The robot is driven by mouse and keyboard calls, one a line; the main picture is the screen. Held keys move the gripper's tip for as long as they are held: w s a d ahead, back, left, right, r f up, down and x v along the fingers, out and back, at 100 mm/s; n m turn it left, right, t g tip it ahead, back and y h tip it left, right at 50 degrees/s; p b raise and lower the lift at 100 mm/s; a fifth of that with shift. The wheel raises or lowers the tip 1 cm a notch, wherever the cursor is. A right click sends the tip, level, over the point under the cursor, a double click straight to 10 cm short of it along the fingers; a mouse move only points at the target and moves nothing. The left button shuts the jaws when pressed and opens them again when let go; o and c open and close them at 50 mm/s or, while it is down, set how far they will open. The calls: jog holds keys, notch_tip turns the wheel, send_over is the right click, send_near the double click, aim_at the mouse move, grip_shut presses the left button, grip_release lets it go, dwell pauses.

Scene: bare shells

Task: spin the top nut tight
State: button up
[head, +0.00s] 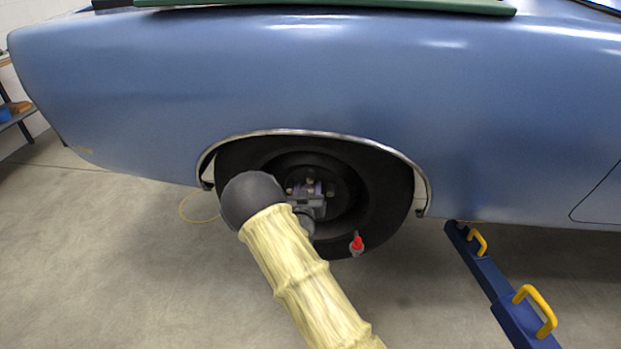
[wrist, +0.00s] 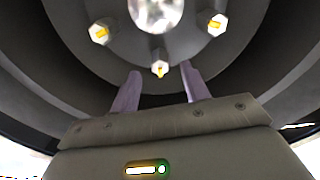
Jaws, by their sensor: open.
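The wheel hub sits inside the dark wheel (head: 388,205), with small pale nuts around it. The top nut (head: 311,181) shows just above my gripper (head: 311,192) in the head view. In the wrist view my gripper (wrist: 161,70) is open and empty, its two pale purple fingers pointing at the hub. One hex nut with a yellow centre (wrist: 159,69) shows between the fingertips; I cannot tell whether they reach around it. Two more nuts, one left (wrist: 100,32) and one right (wrist: 217,25), flank the shiny hub centre (wrist: 155,12). My forearm and gripper body hide part of the wheel.
The blue car fender (head: 300,85) arches close over the wheel. A red-and-grey item (head: 357,244) shows at the tyre's lower right. A blue bar with yellow handles (head: 490,275) lies on the right. A thin yellow line (head: 184,212) lies on the floor at left.

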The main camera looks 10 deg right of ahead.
aim_at(310, 182)
jog(key=x, duration=0.5)
jog(key=c, duration=1)
